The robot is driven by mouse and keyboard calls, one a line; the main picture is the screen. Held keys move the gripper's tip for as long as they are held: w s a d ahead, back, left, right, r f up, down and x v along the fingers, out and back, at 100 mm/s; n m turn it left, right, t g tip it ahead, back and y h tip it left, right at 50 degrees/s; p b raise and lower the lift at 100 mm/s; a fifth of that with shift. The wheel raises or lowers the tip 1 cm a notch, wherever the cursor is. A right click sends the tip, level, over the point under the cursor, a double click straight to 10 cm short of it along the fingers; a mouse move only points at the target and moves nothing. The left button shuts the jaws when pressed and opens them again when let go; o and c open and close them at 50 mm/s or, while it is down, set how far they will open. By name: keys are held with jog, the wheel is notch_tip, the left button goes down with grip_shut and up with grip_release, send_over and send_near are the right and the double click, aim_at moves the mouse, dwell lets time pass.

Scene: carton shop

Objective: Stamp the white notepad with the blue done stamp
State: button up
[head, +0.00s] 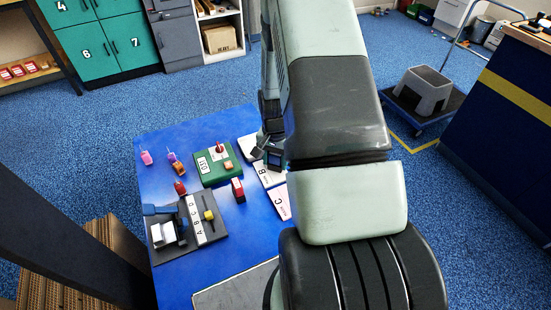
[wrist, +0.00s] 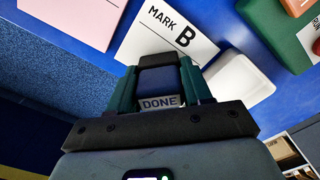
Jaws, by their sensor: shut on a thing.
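My gripper (wrist: 158,80) is shut on the blue stamp (wrist: 158,62), whose label reads DONE. In the head view my gripper (head: 268,156) is partly hidden by my arm, over the far right part of the blue table. A plain white, round-cornered piece (wrist: 240,82) lies just right of the gripper in the wrist view; it also shows in the head view (head: 247,148). A white card marked "MARK B" (wrist: 160,35) lies ahead of the gripper. I cannot tell for sure which white piece is the notepad. The stamp's underside is hidden.
A pink card (head: 281,202) marked C lies nearer. A green board (head: 205,177) with a red-handled item stands left of the gripper. A red block (head: 237,190), a dark lettered board (head: 220,228) and small pink, purple and red items stand further left. Blue table shows between them.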

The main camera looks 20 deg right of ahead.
dwell(0.3)
jog(key=shift+r, duration=3.5)
